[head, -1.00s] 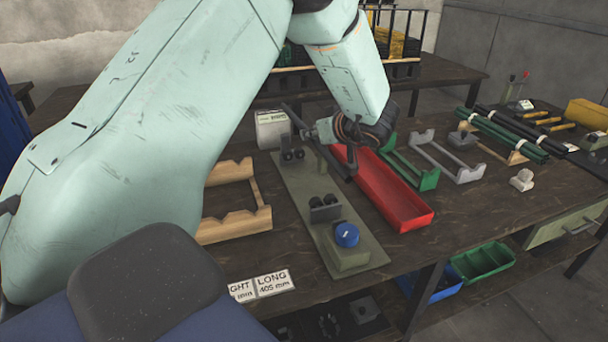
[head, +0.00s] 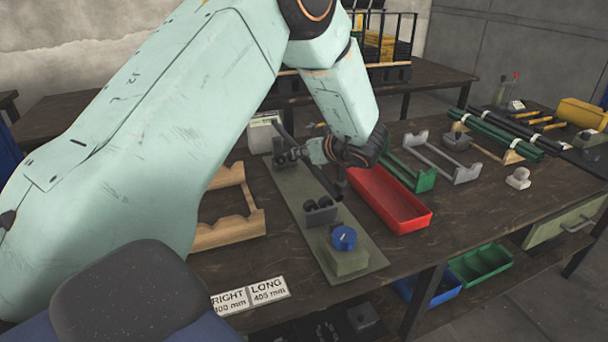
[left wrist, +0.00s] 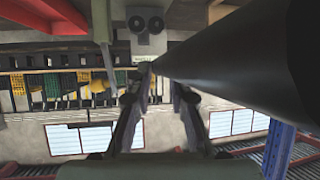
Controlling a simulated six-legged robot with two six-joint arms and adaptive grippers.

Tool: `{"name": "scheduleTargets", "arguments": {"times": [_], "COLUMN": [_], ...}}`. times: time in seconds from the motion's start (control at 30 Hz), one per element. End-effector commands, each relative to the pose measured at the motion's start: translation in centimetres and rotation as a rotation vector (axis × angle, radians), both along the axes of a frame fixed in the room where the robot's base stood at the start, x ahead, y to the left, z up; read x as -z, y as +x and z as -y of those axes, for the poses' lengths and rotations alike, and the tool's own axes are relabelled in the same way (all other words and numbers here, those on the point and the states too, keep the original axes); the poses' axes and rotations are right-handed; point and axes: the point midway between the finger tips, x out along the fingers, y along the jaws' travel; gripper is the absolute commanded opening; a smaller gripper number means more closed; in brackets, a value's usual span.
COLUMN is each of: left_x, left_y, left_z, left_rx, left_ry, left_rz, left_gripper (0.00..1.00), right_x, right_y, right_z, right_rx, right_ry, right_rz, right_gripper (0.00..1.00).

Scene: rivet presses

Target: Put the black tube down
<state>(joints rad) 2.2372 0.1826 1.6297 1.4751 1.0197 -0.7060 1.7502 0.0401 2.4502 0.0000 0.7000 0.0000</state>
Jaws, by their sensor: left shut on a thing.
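My left gripper (head: 320,152) is shut on the black tube (head: 325,181), around its middle. The tube slants from back left to front right in the head view, over the green-grey plate (head: 352,229) with the blue knob (head: 344,238). Its near end is close to the front black rollers (head: 320,208); the back rollers (head: 287,157) are near its far half. I cannot tell if it touches either pair. In the left wrist view the tube (left wrist: 240,60) fills the upper right, and the finger tips (left wrist: 163,85) are partly behind it. My right gripper is not in view.
A red tray (head: 398,203) lies just right of the plate, a wooden rack (head: 232,232) to its left. Green (head: 422,180) and grey (head: 455,170) racks stand farther right. Dark green tubes (head: 500,138) lie beyond. A white box (head: 262,134) stands behind. Bare tabletop shows at front right.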

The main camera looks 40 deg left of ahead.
Motion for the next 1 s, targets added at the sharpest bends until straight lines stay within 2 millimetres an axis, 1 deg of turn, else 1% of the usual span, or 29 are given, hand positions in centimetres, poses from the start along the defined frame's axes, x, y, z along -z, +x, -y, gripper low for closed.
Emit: {"name": "scheduleTargets", "arguments": {"times": [0.03,0.17,0.27,0.3,0.43,0.67,0.7,0.93,1.0], "left_x": [1.1,2.7,4.4,4.8,5.8,6.0,6.1,6.0,6.0], "left_y": [0.0,0.1,0.1,0.0,0.1,0.1,0.1,0.1,0.1], "left_z": [-0.1,-0.1,-0.2,-0.2,-0.2,-0.2,-0.2,-0.2,-0.2], "left_rx": [0.000,-0.001,0.000,0.000,-0.001,-0.001,-0.001,0.000,0.000], "left_ry": [0.001,0.000,0.000,0.000,0.000,0.000,-0.001,-0.001,-0.001], "left_rz": [-0.002,0.000,-0.001,-0.002,0.002,0.002,0.001,0.001,0.001], "left_gripper": [0.00,0.00,0.00,0.00,0.00,0.00,0.22,0.41,0.42], "right_x": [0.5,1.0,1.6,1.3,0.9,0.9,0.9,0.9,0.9], "right_y": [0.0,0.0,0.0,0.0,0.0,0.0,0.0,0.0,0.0], "right_z": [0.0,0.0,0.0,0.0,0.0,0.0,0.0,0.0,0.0], "right_rx": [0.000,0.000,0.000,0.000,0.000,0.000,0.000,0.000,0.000], "right_ry": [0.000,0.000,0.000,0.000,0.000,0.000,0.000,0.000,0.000], "right_rz": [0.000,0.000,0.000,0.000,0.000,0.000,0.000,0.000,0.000], "right_gripper": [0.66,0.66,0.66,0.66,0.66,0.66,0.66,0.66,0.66]}}
